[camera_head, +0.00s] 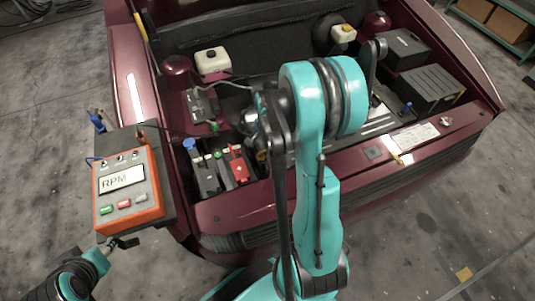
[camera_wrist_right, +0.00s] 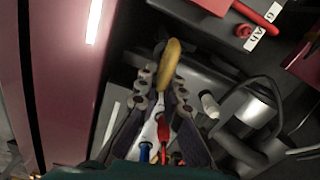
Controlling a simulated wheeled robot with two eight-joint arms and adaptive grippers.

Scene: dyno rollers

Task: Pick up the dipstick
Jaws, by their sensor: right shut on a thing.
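The dipstick shows as a yellow handle (camera_wrist_right: 171,62) in the right wrist view. My right gripper (camera_wrist_right: 162,98) is shut on it, with its fingers on either side just below the handle. In the head view the right arm reaches over the open engine bay, and its gripper (camera_head: 257,143) is mostly hidden behind the arm, beside the red battery part. The dipstick's lower end cannot be made out. My left gripper (camera_head: 122,243) is at the lower left, under the RPM meter; its finger state is unclear.
The orange RPM meter (camera_head: 128,190) stands left of the maroon car (camera_head: 260,215). A battery with a red cover (camera_head: 239,169) and blue cap is near the right gripper. White reservoirs (camera_head: 212,63) and black boxes (camera_head: 431,88) fill the bay.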

